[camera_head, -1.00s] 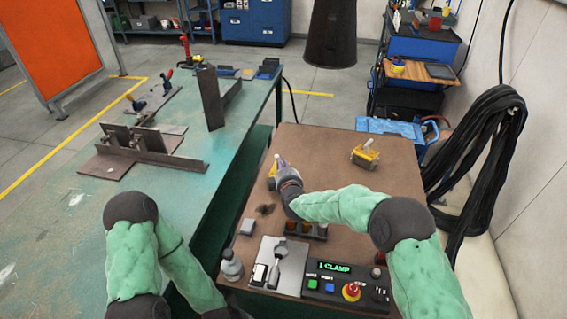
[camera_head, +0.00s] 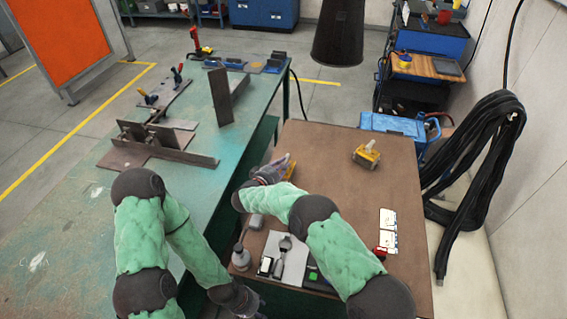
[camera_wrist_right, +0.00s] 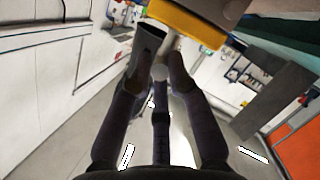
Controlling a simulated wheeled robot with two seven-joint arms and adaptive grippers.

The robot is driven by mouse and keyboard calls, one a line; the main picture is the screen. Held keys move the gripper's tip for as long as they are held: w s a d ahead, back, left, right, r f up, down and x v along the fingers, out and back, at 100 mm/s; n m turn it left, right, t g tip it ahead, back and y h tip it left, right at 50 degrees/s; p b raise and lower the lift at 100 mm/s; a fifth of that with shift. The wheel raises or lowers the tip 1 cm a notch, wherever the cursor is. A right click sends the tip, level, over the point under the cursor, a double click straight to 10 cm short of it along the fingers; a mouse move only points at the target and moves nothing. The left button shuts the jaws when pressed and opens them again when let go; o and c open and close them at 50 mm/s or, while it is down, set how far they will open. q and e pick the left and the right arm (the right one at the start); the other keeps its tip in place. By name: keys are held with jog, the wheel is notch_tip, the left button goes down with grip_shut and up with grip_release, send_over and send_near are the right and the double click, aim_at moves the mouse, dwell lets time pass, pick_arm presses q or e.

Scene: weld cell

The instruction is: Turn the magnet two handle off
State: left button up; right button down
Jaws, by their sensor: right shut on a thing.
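One yellow magnet (camera_head: 288,172) is at the far left part of the brown table, partly hidden behind my right gripper (camera_head: 272,168). In the right wrist view the yellow body (camera_wrist_right: 188,22) fills the top, with a grey lever handle (camera_wrist_right: 160,72) below it. My right gripper (camera_wrist_right: 159,80) is shut on that handle. A second yellow magnet (camera_head: 366,155) with a pale handle stands apart, further right. I cannot tell from markings which is magnet two. My left gripper (camera_head: 246,300) is low at the bottom, left of the table front; its fingers are unclear.
The brown table (camera_head: 345,200) has free room at middle and right. White cards (camera_head: 388,232) lie at its right. A grey switch plate (camera_head: 283,258) is at the front; my right arm covers much of the control panel. The green bench (camera_head: 85,220) holds steel plates.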

jog(key=shift+w+a+f+m+g+h, duration=0.1)
jog(key=shift+a+m+g+h, duration=0.05)
jog(key=shift+m+g+h, duration=0.65)
jog(key=c, duration=1.2)
grip_release()
jog(key=shift+a, duration=0.1)
jog(key=v, duration=1.2)
jog(key=shift+f, duration=0.15)
jog(key=shift+w, duration=0.1)
